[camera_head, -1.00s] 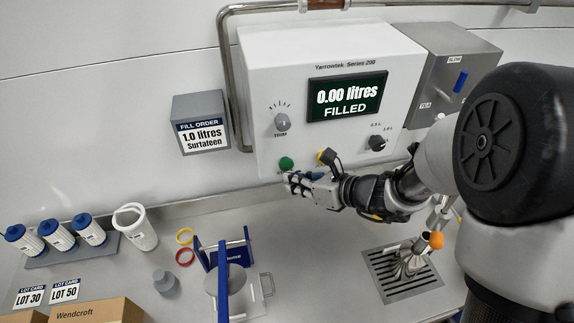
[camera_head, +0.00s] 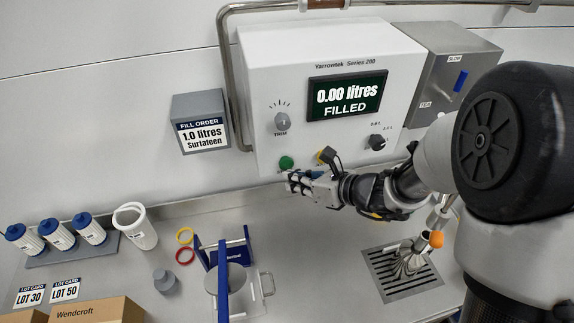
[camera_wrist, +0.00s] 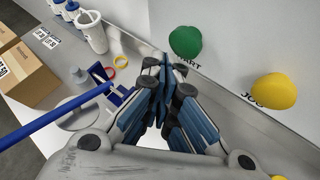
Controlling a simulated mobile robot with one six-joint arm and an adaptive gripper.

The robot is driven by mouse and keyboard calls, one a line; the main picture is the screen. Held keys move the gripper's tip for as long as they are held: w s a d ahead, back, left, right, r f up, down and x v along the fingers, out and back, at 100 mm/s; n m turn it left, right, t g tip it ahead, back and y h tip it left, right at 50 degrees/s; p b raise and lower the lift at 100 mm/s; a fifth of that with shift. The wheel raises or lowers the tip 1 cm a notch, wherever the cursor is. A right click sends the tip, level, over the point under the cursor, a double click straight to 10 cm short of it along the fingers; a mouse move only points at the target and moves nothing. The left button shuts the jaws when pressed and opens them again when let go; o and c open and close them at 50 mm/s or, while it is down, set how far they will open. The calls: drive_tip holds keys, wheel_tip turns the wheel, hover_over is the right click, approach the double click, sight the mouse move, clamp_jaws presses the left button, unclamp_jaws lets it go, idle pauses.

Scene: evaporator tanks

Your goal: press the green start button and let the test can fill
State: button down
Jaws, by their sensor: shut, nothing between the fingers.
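The green start button (camera_head: 286,163) is on the lower left of the white control panel (camera_head: 262,95). It also shows in the wrist view (camera_wrist: 186,42), with the label below it partly covered by my fingertips. My gripper (camera_head: 290,181) is shut and empty, just below the green button and apart from it in the wrist view (camera_wrist: 163,68). The display (camera_head: 346,97) reads 0.00 litres FILLED. A metal can (camera_head: 411,260) appears to stand on the drain grate (camera_head: 385,284) at the right, partly hidden by an orange-tipped part.
A yellow button (camera_wrist: 273,90) marked JOG sits right of the green one. A blue frame (camera_head: 222,275) stands on the bench in front. A fill order sign (camera_head: 202,133) reads 1.0 litres Surfateen.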

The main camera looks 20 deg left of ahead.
drive_tip(key=shift+w, duration=0.1)
idle(0.4)
drive_tip(key=shift+w+a, duration=0.25)
drive_tip(key=shift+w, duration=0.05)
drive_tip(key=shift+w+a, duration=0.3)
drive_tip(key=shift+w, duration=0.15)
idle(0.9)
drive_tip(key=shift+s+d+b, duration=0.3)
drive_tip(key=shift+s+d, duration=0.2)
drive_tip(key=shift+s, duration=0.35)
drive_tip(key=s+d, duration=0.1)
drive_tip(key=s, duration=0.1)
drive_tip(key=s+d+b, duration=0.1)
drive_tip(key=s, duration=0.1)
drive_tip(key=shift+s+d, duration=0.1)
drive_tip(key=shift+d, duration=0.25)
idle(0.7)
